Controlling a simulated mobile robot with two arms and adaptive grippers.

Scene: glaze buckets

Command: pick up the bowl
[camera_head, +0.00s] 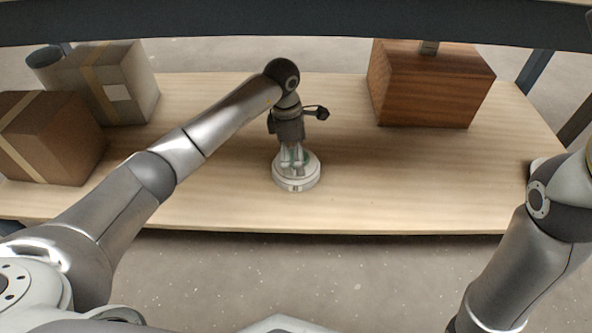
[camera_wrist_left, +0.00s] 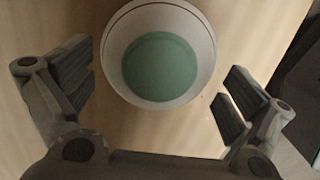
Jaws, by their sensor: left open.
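The bowl (camera_head: 299,183) is white and round with a green inside, and stands upright on the wooden shelf board near the front edge. My left gripper (camera_head: 292,162) points down over it and hides part of its inside. In the left wrist view the bowl (camera_wrist_left: 160,66) shows from above, between and partly beyond the two fingers. The left gripper (camera_wrist_left: 152,88) is open and empty there, with a gap between each finger and the bowl's rim. My right arm shows at the right edge of the head view, but its gripper is out of view.
A wooden box (camera_head: 428,88) stands at the back right of the shelf board (camera_head: 420,180). A brown carton (camera_head: 48,138), a grey taped carton (camera_head: 118,84) and a grey bucket (camera_head: 44,58) are at the left. A dark beam (camera_head: 300,22) crosses above. The board around the bowl is clear.

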